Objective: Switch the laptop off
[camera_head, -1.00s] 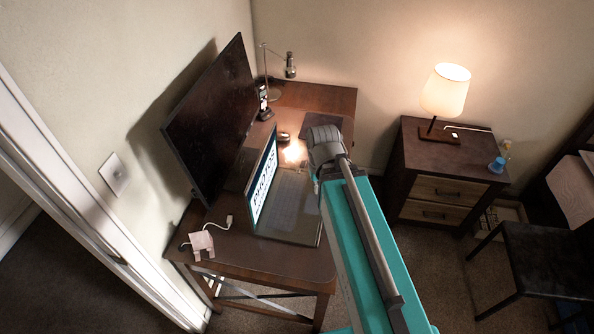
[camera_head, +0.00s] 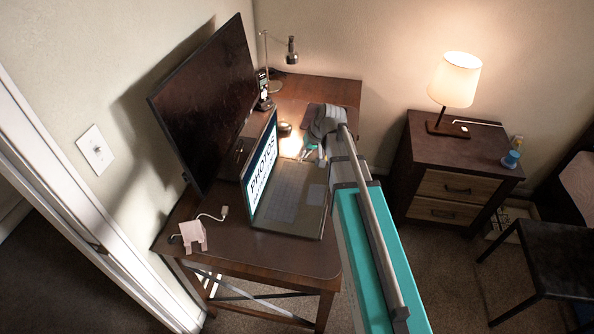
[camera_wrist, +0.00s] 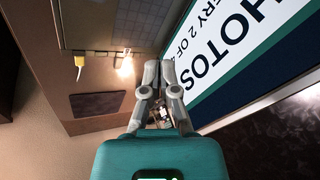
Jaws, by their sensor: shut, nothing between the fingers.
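The laptop stands open on the desk. Its lit screen (camera_head: 263,168) shows the word PHOTOS in large letters, and its keyboard deck (camera_head: 284,197) lies flat in front. In the wrist view the screen (camera_wrist: 225,45) fills the upper right, and part of the deck (camera_wrist: 95,22) shows at the top. My gripper (camera_head: 313,153) is above the desk near the far right end of the laptop. Its fingers (camera_wrist: 160,64) are together and hold nothing. I cannot tell whether they touch anything. No power button can be made out.
A large dark monitor (camera_head: 205,105) stands behind the laptop, with a desk lamp (camera_head: 291,50) and phone (camera_head: 263,88) beyond it. A pink object (camera_head: 192,236) with a white cable lies at the near left. A nightstand (camera_head: 440,190) and chair (camera_head: 550,255) stand to the right.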

